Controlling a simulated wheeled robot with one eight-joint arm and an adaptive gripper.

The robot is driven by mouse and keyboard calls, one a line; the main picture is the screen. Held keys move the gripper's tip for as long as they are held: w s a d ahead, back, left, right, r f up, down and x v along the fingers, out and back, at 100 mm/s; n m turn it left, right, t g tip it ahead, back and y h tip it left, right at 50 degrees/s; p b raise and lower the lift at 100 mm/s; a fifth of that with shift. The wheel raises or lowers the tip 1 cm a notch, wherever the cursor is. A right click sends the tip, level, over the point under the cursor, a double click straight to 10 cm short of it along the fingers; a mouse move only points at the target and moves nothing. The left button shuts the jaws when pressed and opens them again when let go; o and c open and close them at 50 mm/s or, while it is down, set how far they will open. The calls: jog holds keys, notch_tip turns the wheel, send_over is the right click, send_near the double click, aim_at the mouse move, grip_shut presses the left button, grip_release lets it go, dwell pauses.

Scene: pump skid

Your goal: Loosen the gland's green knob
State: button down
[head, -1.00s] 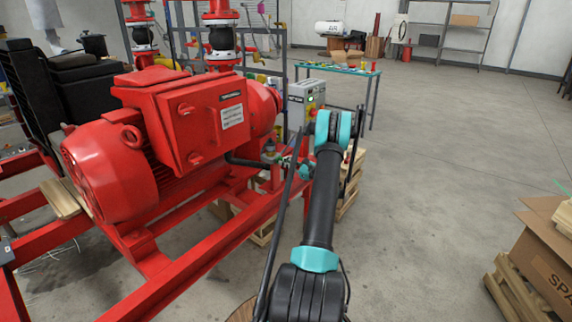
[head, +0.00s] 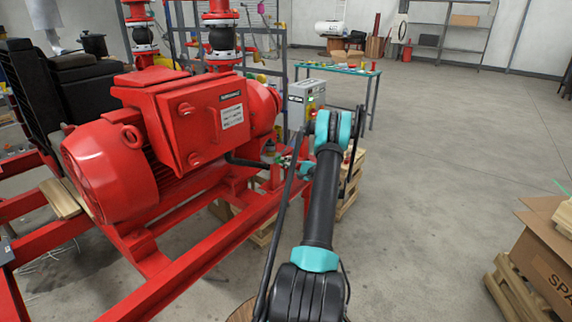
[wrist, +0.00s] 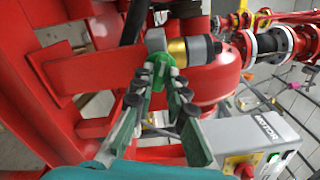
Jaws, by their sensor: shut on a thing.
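The green knob (wrist: 160,58) sits on the gland (wrist: 178,50), which has a brass band and a grey cylinder, beside a red frame bar. My gripper (wrist: 160,76) has its fingertips closed around the knob in the wrist view. The fingers partly cover the knob. In the head view my gripper (head: 285,160) is small, at the end of the red skid beyond the motor. The knob is too small there to make out clearly.
The red motor (head: 110,170) and its terminal box stand left of my arm. Cardboard boxes (head: 545,250) on a pallet stand far right. The floor between is open.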

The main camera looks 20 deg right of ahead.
jog(key=n, duration=0.4)
dwell(0.6)
jog(key=c, duration=1.5)
grip_release()
jog(key=shift+c, duration=0.2)
jog(key=shift+s, duration=0.1)
jog(key=v, duration=1.2)
jog(key=shift+a, duration=0.1)
